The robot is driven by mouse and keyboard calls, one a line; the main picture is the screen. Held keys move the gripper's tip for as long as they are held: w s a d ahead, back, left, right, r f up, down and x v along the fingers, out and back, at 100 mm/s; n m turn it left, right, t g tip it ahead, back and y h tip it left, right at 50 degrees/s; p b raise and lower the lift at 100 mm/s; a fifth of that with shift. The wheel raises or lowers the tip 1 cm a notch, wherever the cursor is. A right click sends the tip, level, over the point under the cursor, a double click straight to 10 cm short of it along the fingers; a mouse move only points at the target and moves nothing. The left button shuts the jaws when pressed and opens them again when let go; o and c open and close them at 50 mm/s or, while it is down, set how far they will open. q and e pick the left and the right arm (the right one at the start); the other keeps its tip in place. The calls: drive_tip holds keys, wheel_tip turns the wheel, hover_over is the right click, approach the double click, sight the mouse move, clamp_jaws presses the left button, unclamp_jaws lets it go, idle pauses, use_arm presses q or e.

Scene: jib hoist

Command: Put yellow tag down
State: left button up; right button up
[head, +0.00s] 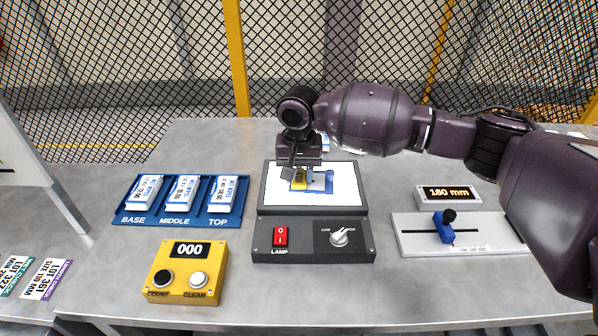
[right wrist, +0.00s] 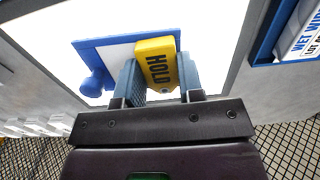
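The yellow tag (right wrist: 157,62), marked HOLD, sits between the fingers of my right gripper (right wrist: 160,82); the fingers meet its two sides. In the head view, the tag (head: 298,182) shows under my right gripper (head: 303,173), over the white lamp panel (head: 347,184). A blue-edged piece with a white middle and a blue knob (right wrist: 92,86) is on the panel right beside the tag; in the head view this blue piece (head: 324,187) is partly covered. I cannot tell whether the tag touches the panel or the piece. My left gripper is out of view.
A blue tray (head: 170,216) with white packs in BASE, MIDDLE and TOP slots stands left. A yellow counter box (head: 187,272) reads 000. A slide gauge (head: 410,240) and a 160 mm display (head: 447,194) are right. Cards (head: 46,279) lie at far left.

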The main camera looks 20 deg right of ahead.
sight(299, 177)
drive_tip(key=o, duration=0.4)
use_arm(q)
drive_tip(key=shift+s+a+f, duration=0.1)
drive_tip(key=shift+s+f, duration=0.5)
use_arm(e)
drive_tip(key=shift+o, duration=0.2)
drive_tip(key=shift+r, duration=0.1)
use_arm(q)
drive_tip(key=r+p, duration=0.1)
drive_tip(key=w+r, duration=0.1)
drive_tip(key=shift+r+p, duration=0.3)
drive_tip(key=shift+p, duration=0.05)
use_arm(e)
wheel_tip(299, 177, up, 12)
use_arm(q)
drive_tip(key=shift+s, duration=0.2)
use_arm(e)
drive_tip(key=shift+r, duration=0.15)
